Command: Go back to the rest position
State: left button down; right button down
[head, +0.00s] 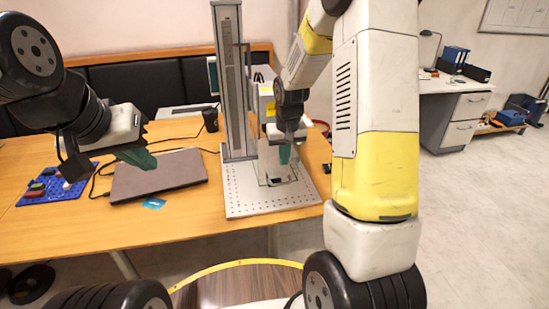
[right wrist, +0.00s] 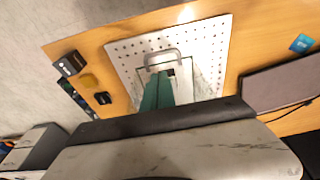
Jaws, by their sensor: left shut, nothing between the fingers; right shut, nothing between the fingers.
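My right gripper (head: 285,153) is in front of the laser marker's column, above the perforated base plate (head: 270,199). In the right wrist view its green fingers (right wrist: 158,92) are together and empty, over the metal fixture with a handle (right wrist: 163,58) on the plate. The laser marker (head: 232,85) stands upright at the table's middle. Part of it is hidden behind my right arm.
The closed laptop (head: 160,176) lies left of the plate. A blue mat (head: 50,190) with small coloured parts is at far left, with cables nearby. A black cup (head: 210,120) stands behind the laptop. Small items (right wrist: 70,64) lie beside the plate near the table edge.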

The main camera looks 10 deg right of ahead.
jog(key=s+r+t+y, duration=0.1)
jog(key=s+r, duration=0.5)
jog(key=r, duration=0.2)
jog(key=s+r+t, duration=0.1)
jog(key=s+r, duration=0.5)
jog(key=r, duration=0.3)
jog(key=s+a+r+t, duration=0.1)
jog(key=s+r, duration=0.1)
jog(key=s, duration=0.4)
jog(key=s+a+r+y, duration=0.1)
jog(key=s, duration=0.6)
jog(key=shift+a+r+t, duration=0.35)
jog(key=shift+r+t, duration=0.05)
